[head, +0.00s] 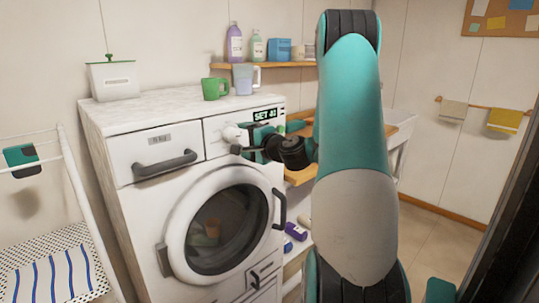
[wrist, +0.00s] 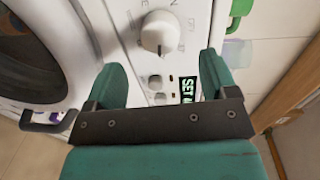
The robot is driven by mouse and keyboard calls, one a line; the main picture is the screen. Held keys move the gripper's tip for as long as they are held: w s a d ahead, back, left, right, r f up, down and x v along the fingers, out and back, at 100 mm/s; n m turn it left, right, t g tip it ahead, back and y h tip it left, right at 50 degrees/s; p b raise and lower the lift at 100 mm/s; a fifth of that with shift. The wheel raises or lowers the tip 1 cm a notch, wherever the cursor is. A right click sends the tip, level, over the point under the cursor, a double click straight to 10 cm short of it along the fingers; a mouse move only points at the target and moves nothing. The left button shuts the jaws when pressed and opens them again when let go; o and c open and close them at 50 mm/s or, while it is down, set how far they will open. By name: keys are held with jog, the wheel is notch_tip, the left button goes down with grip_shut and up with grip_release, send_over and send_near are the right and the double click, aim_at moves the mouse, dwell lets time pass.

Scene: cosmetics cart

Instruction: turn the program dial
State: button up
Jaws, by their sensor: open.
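The white program dial (wrist: 160,33) sits on the washing machine's control panel, in the upper middle of the wrist view, with printed marks around it. In the head view the dial (head: 233,134) shows at the left of my gripper. My gripper (wrist: 162,68) has its two teal fingers spread, with nothing between them. In the wrist view the dial lies beyond the fingertips, roughly in line with the gap. In the head view my gripper (head: 246,142) is close in front of the panel; I cannot tell whether it touches. The lit display (head: 265,115) begins with "SET".
The white washing machine (head: 137,206) has a round door and a drawer handle (head: 165,163). A green mug (head: 214,88) and a clear jug (head: 244,79) stand on top. Small round buttons (wrist: 155,81) sit beside the display. A drying rack (head: 75,185) stands at left.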

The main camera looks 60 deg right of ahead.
jog(key=b+v, duration=0.3)
jog(key=v, duration=0.7)
jog(key=shift+s, duration=0.4)
jog(key=shift+a, duration=0.1)
jog(key=w+a+f+n+g+y, duration=0.3)
jog(key=a+n+y, duration=0.4)
jog(key=a, duration=0.7)
jog(key=w+a+f+n+g+y, duration=0.15)
jog(key=a+n+g+y, duration=0.3)
jog(key=a+n, duration=0.65)
jog(key=s+a+f+n+g+h, duration=0.1)
jog(key=s+a+n+g+h, duration=0.2)
jog(key=s+a+n+g, duration=0.6)
jog(key=s+a, duration=0.6)
jog(key=a, duration=0.2)
jog(key=shift+s+h, duration=0.25)
jog(key=shift+s, duration=0.05)
jog(key=shift+c, duration=0.2)
